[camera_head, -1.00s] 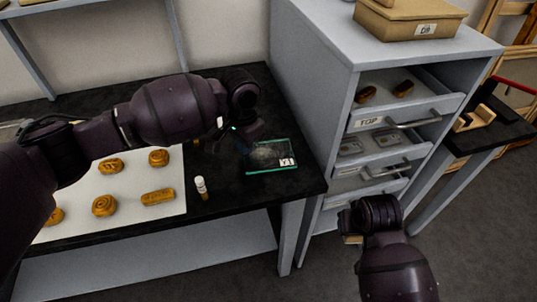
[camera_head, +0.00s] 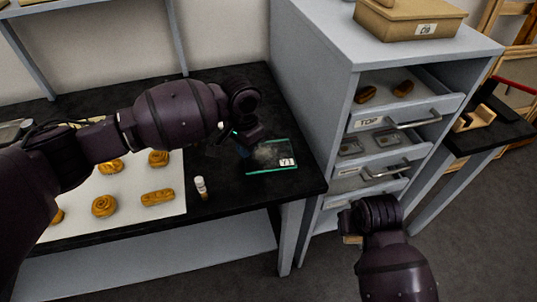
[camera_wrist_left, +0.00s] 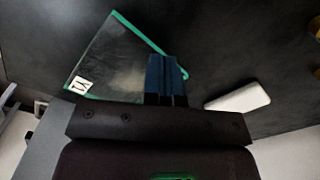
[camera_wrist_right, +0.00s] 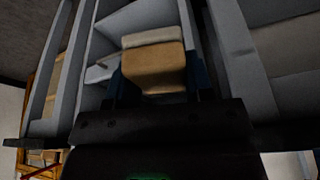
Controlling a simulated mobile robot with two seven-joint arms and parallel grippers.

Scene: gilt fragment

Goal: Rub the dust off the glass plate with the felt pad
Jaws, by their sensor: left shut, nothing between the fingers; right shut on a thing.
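The glass plate (camera_head: 283,166) lies on the black bench top, with a green edge, a small white label and a greyish dusty patch. It also shows in the left wrist view (camera_wrist_left: 112,62). My left gripper (camera_head: 244,150) is shut and empty over the plate's left end, hiding part of it. Its blue fingers (camera_wrist_left: 166,76) overlap the plate's edge in the left wrist view; I cannot tell if they touch it. My right gripper (camera_wrist_right: 155,80) is shut on a tan block with a pale layer, apparently the felt pad (camera_wrist_right: 153,68), in front of the drawer cabinet.
A white mat (camera_head: 120,215) with several golden-brown pieces lies left on the bench. A small white-capped vial (camera_head: 201,188) stands near the plate. A grey cabinet (camera_head: 335,105) with open drawers adjoins the bench on the right. A white flat object (camera_wrist_left: 240,98) lies beside the left fingers.

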